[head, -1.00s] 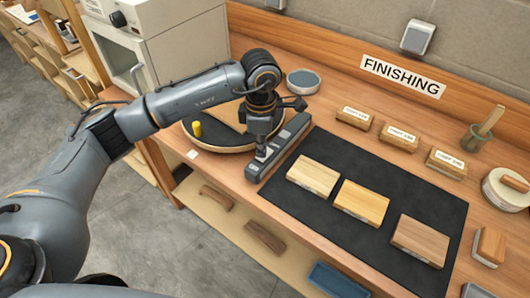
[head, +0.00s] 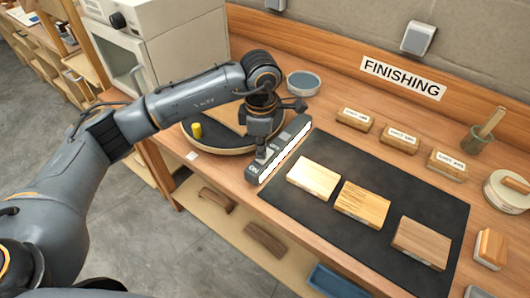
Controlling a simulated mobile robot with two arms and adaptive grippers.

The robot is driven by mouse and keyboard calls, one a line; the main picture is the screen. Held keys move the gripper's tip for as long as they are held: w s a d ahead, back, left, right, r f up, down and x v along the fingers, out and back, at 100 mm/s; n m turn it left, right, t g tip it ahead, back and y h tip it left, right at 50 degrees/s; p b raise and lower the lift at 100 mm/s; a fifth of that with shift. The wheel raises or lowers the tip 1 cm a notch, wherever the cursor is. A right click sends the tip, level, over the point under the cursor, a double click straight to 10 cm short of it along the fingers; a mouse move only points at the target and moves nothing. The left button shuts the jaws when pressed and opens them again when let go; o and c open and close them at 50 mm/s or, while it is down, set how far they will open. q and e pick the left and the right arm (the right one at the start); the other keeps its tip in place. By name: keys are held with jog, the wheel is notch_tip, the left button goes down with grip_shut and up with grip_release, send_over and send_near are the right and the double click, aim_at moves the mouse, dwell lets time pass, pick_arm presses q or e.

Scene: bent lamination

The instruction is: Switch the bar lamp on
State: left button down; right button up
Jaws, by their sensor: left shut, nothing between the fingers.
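The bar lamp (head: 297,131) is a long dark grey bar lying on the bench along the left edge of the black mat. A bright white strip glows along its side facing the mat. My left gripper (head: 262,158) is shut and empty, pointing down at the near end of the lamp, by its switch end (head: 254,170). Its fingertips are at or just above the lamp's top; I cannot tell whether they touch. My right gripper is not in view.
The black mat (head: 330,225) holds three wood blocks, the nearest to the lamp being a pale block (head: 313,176). A round turntable (head: 215,146) with a yellow peg (head: 196,130) lies left of the lamp. Labelled blocks (head: 354,119) stand along the back.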

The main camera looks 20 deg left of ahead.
pick_arm(q)
jog(key=shift+r+p, duration=1.15)
jog(key=shift+r, duration=1.9)
